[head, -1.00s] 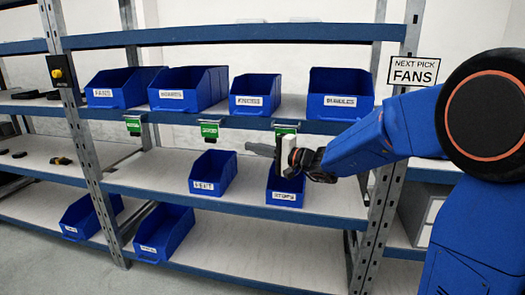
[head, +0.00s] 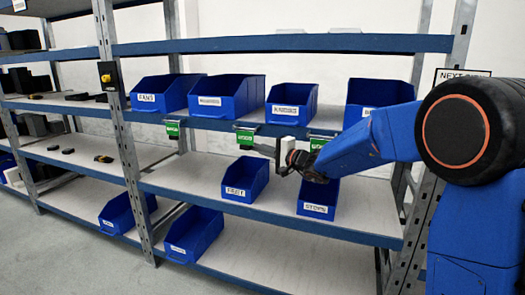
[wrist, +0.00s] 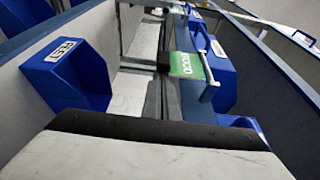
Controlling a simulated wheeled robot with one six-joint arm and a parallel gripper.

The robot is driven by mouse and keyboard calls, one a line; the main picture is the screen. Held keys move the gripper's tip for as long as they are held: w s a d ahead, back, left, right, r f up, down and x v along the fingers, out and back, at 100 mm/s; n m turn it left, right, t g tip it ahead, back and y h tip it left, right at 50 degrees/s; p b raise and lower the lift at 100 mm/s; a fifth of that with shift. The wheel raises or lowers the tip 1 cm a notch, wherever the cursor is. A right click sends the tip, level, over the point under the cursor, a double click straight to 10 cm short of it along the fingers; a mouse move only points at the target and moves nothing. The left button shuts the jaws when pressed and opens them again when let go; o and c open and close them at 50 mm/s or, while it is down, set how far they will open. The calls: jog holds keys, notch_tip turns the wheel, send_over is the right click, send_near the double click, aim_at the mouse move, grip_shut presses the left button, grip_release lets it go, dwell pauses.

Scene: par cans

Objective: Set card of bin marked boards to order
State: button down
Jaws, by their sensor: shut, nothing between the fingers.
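The bin that appears marked boards (head: 228,97) stands second from left on the upper shelf; its label is blurred. A green card (head: 245,137) hangs from the shelf edge below its right side. A green card (wrist: 187,65) with a pale lever-like strip beside it shows near the middle of the wrist view; its wording is not clear. My gripper (head: 258,149) is shut and empty, just below and right of the card in the head view. I cannot tell whether it touches the card.
Other green cards hang at left (head: 172,129) and right (head: 318,142). The fans bin (head: 160,93) and other blue bins share the upper shelf. A felt bin (head: 245,178) and another bin (head: 318,197) stand on the shelf below. An upright post (head: 125,130) stands left.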

aim_at(249, 142)
jog(key=shift+s, duration=0.1)
dwell(0.4)
jog(key=s+a+r+m+g, duration=0.3)
jog(key=s+r+m+g, duration=0.4)
jog(key=m, duration=0.6)
jog(key=r+m, duration=0.2)
jog(key=r, duration=0.3)
jog(key=shift+w+d+m, duration=0.25)
jog(key=shift+d+m, duration=0.05)
jog(key=shift+m, duration=0.1)
dwell(0.9)
jog(key=shift+s, duration=0.1)
